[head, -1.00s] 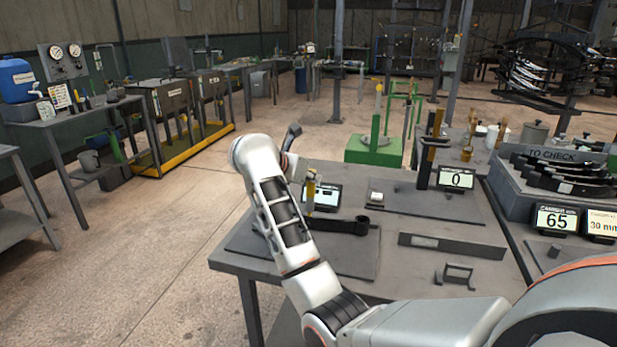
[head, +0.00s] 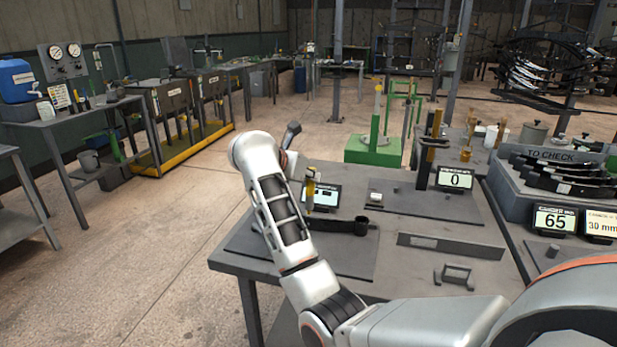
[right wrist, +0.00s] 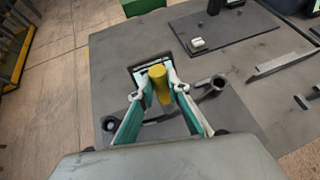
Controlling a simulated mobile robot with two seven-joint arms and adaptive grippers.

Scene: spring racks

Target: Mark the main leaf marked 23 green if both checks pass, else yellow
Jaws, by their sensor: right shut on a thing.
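My right gripper (right wrist: 160,88) is shut on an upright yellow cylindrical tool (right wrist: 159,82); the tool also shows in the head view (head: 311,188). The tool stands over a dark leaf with a rolled eye at its right end (head: 361,226), lying on a dark mat; the leaf also shows in the right wrist view (right wrist: 203,93). Whether the tool's lower end touches the leaf is hard to tell. A small screen (head: 328,196) stands just behind. I cannot read a 23 on any leaf. My left gripper is not in view.
A tray labelled TO CHECK (head: 505,160) with several dark leaves stands at the right. Displays read 0 (head: 455,178), 65 (head: 555,219) and 30 mm (head: 602,223). A flat bar (head: 450,246) and small bracket (head: 455,276) lie in front. Open floor is at the left.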

